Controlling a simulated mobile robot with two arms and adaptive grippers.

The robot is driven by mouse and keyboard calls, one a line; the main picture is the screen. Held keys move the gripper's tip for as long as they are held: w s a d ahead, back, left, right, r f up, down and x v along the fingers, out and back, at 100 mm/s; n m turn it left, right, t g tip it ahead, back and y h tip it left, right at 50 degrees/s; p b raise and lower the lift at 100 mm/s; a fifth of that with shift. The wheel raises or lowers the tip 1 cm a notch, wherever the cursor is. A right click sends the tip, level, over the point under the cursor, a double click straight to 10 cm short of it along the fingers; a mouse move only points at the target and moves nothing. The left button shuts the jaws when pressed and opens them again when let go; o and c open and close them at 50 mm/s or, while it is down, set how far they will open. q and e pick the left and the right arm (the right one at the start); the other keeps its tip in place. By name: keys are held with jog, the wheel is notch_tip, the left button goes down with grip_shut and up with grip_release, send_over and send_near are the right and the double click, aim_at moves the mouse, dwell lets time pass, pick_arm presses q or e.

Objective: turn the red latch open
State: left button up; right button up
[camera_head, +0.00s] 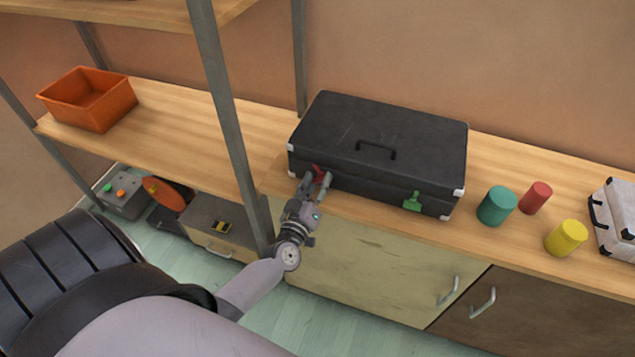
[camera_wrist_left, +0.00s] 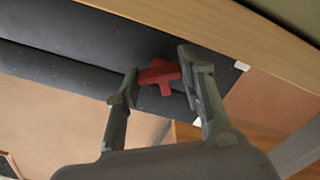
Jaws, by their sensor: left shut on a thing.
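A closed black case (camera_head: 375,140) with pale metal corners lies on the wooden counter. The red latch (camera_head: 320,170) is on its front face near the left end; a green latch (camera_head: 412,202) is on the same face farther right. My left gripper (camera_head: 318,180) is at the red latch, its fingers on either side and partly hiding it. In the left wrist view the red latch (camera_wrist_left: 159,76) is between the two fingertips of my left gripper (camera_wrist_left: 158,80), which is shut on it. My right gripper is in neither view.
Green (camera_head: 497,206), red (camera_head: 536,197) and yellow (camera_head: 566,238) cylinders and a white case (camera_head: 615,215) stand to the right on the counter (camera_head: 500,248). A metal post (camera_head: 228,110) rises left of my gripper. An orange bin (camera_head: 88,98) sits on the left shelf.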

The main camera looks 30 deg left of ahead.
pick_arm(q)
jog(key=n+b, duration=0.1)
jog(key=n, duration=0.4)
jog(key=shift+f+n, duration=0.15)
jog(key=shift+n, duration=0.15)
jog(key=n+b, duration=0.1)
jog(key=n, duration=0.4)
jog(key=shift+n, duration=0.3)
jog(key=o, duration=1.1)
jog(key=shift+o, duration=0.2)
jog(key=shift+s, duration=0.1)
